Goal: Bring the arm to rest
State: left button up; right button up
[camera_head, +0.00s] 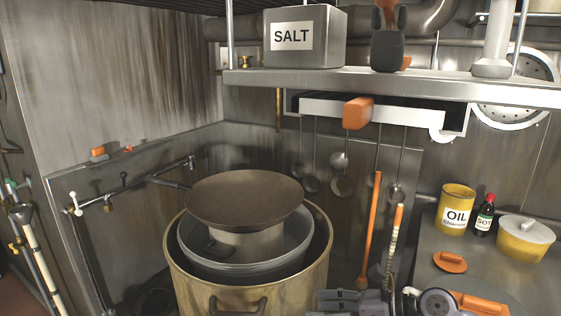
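What appears to be part of my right arm, with its gripper (352,302), shows at the bottom edge, right of the large pot. It is dark grey and cut off by the frame, and its fingers cannot be made out. I cannot tell whether it is open or holds anything. A long pale stick with an orange top (396,232) rises just behind it; whether they touch is unclear. My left gripper is not in view.
A large brass-coloured pot (318,250) holds a metal pot, with a wide wok (245,197) on top. A shelf (400,86) with a salt box (305,38) overhangs hanging ladles. An oil can (455,209), soy bottle (484,215) and lidded yellow pot (524,240) stand on the right counter.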

notch_tip(320, 180, up, 8)
jog(key=a+m+t, duration=0.2)
jog(key=m+t, duration=0.8)
jog(key=m, duration=0.4)
jog(key=s+d+f+m+h, duration=0.4)
jog(key=d+f+m+h, duration=0.8)
jog(key=m, duration=0.9)
jog(key=s+d+f+m+g+h, duration=0.1)
jog(key=s+f+m+g, duration=0.45)
jog(key=s, duration=0.75)
jog(key=s+f+m+g, duration=0.3)
jog(key=s+f+g, duration=0.3)
jog(key=s+f, duration=0.5)
jog(key=s+f+g+b, duration=0.1)
jog(key=s+f+b, duration=0.15)
jog(key=f, duration=1.25)
jog(key=s+f+b, duration=0.1)
jog(key=f+b, duration=0.2)
jog(key=f, duration=1.2)
jog(key=s+d+f+g+b, duration=0.1)
jog(key=s+d+f+b, duration=0.2)
jog(key=s+f, duration=1.3)
notch_tip(320, 180, down, 2)
jog(key=shift+d+f, duration=0.15)
jog(key=shift+f, duration=0.05)
